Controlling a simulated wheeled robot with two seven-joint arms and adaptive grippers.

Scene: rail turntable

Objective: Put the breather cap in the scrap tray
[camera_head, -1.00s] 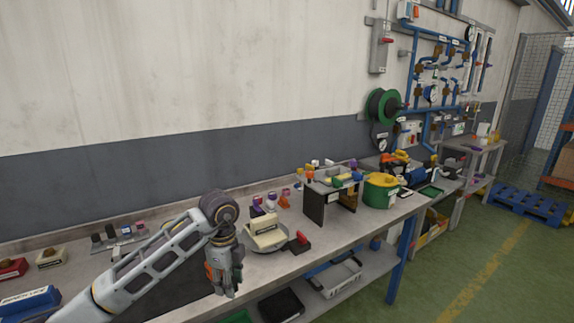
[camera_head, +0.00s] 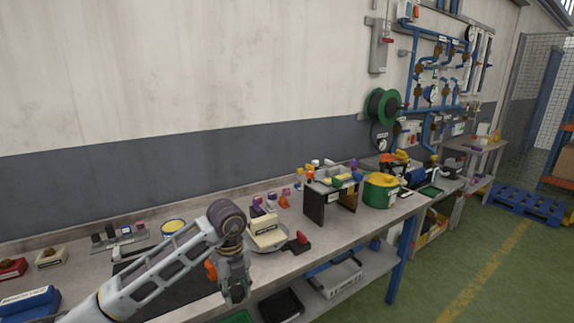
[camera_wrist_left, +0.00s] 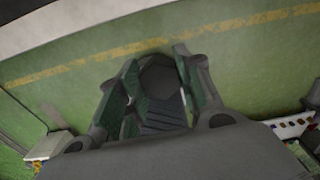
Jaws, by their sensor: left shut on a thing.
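My left gripper (camera_head: 238,296) hangs pointing down in front of the bench's front edge, apart from the bench top. In the left wrist view its green-padded fingers (camera_wrist_left: 155,95) are shut on a dark grey, many-sided piece (camera_wrist_left: 160,78), which looks like the breather cap. The fingers hide part of it. On the lower shelf, below and right of the gripper, are a black tray (camera_head: 281,306), a light grey tray (camera_head: 340,279) and a green tray (camera_head: 238,317). I cannot read which is the scrap tray. My right gripper is not in view.
The bench (camera_head: 335,236) holds a cream box on a round plate (camera_head: 268,250), a red-handled part (camera_head: 301,239), a dark stand (camera_head: 318,206) and a green pot with a yellow lid (camera_head: 381,190). Green floor (camera_head: 420,295) in front of the bench is open.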

